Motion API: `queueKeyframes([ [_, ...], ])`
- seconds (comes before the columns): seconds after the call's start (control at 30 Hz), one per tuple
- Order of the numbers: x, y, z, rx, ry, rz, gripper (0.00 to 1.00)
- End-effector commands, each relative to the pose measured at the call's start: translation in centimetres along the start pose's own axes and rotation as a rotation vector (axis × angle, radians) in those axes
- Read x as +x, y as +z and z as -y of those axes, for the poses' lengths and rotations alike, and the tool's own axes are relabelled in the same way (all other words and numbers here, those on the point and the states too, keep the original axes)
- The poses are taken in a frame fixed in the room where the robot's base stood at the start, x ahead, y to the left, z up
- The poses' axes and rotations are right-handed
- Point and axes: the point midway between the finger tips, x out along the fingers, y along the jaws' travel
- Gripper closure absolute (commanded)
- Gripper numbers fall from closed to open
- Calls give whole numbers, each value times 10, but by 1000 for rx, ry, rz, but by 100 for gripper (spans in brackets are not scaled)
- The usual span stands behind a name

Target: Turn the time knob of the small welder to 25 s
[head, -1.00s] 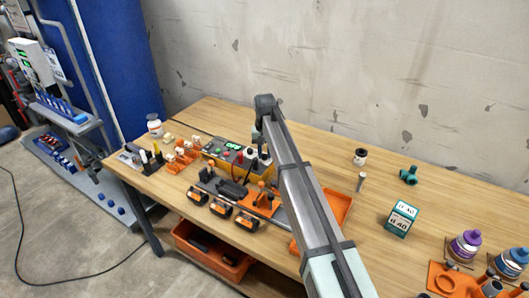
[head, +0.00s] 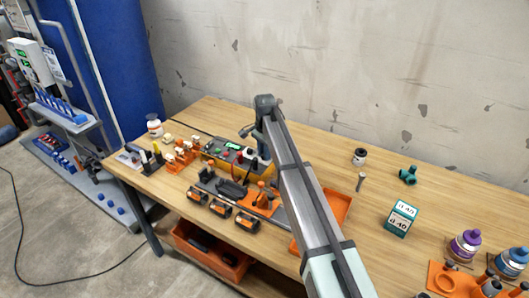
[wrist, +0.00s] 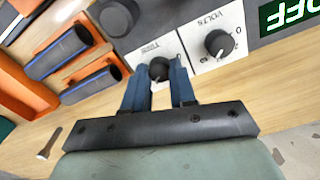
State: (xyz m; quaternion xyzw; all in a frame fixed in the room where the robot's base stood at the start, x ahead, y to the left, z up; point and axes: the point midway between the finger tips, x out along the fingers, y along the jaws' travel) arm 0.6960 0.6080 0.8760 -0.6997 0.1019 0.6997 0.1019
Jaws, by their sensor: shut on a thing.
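The small welder (head: 221,152) stands on the workbench in the head view, a yellow box with a grey panel and a green display. In the wrist view its panel is upside down. The black time knob (wrist: 159,66) sits on a white dial plate, between the two blue fingers of my gripper (wrist: 161,78). My gripper is shut on this knob. The fingers cover much of the time scale, so I cannot read its setting. The volts knob (wrist: 218,43) is beside it on its own white plate. The display (wrist: 287,14) reads OFF.
Orange-and-dark clamps (head: 220,208) stand in front of the welder. An orange tray (head: 337,208) lies right of it, partly behind my arm. A green-and-white box (head: 401,218) stands farther right.

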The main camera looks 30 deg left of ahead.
Motion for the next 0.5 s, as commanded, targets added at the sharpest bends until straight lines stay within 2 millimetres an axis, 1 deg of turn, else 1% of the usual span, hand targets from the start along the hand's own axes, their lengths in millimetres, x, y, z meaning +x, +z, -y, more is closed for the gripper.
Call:
queueKeyframes([
  [0.2,0,0,0,91,0,0,100],
  [0.5,0,0,0,136,0,0,100],
])
